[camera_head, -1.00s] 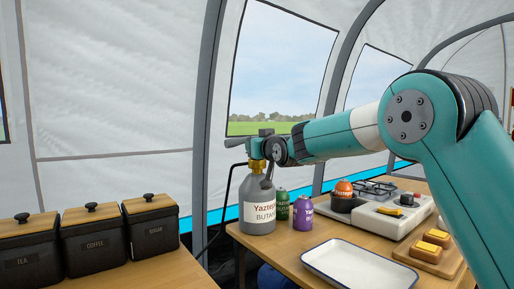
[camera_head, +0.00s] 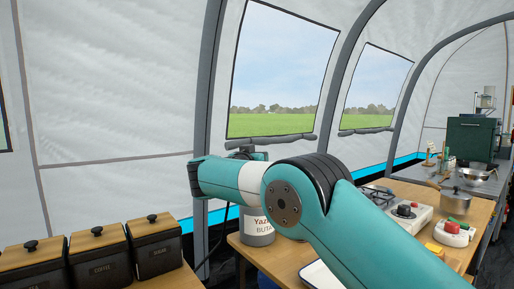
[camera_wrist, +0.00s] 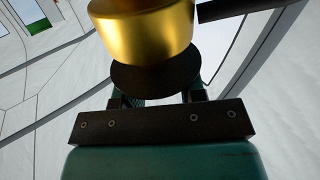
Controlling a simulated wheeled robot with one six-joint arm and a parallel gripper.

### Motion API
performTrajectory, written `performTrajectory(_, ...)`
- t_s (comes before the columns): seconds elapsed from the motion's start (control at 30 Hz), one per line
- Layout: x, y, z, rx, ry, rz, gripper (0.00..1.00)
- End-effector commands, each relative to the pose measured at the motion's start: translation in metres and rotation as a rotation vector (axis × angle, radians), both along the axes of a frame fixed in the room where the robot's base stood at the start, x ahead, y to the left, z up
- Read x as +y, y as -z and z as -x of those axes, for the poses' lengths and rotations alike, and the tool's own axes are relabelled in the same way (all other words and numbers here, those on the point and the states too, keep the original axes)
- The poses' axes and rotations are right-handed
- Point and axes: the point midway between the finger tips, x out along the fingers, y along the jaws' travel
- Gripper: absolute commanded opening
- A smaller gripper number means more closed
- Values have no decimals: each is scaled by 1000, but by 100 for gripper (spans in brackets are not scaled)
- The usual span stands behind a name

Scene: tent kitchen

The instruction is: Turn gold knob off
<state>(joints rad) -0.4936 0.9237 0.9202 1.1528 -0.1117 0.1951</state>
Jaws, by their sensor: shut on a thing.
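The grey gas canister (camera_head: 257,228) with a "BUTANE"-type label stands on the table, mostly hidden behind my arm in the head view; a dark fitting shows above the arm. In the wrist view the gold knob (camera_wrist: 145,35) fills the top middle, with a black round disc (camera_wrist: 155,78) just below it. My gripper (camera_wrist: 155,97) is in the wrist view, its two dark fingers reaching up on either side towards the disc. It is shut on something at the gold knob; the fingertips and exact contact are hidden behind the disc. The head view hides the gripper's fingers.
A white tray (camera_head: 318,275) is partly hidden by my arm. Dark canisters with wooden lids (camera_head: 95,255) stand at the lower left. A black hose hangs behind the canister.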

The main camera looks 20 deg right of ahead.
Motion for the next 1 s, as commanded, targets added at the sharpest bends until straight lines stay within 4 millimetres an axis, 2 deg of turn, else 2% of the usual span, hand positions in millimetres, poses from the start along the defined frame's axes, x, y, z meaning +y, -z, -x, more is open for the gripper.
performTrajectory(0.03,1,-8,-2,-3,13,1,13)
performTrajectory(0.37,4,-13,-5,-5,127,4,14)
performTrajectory(1.0,5,-2,0,-4,208,0,14)
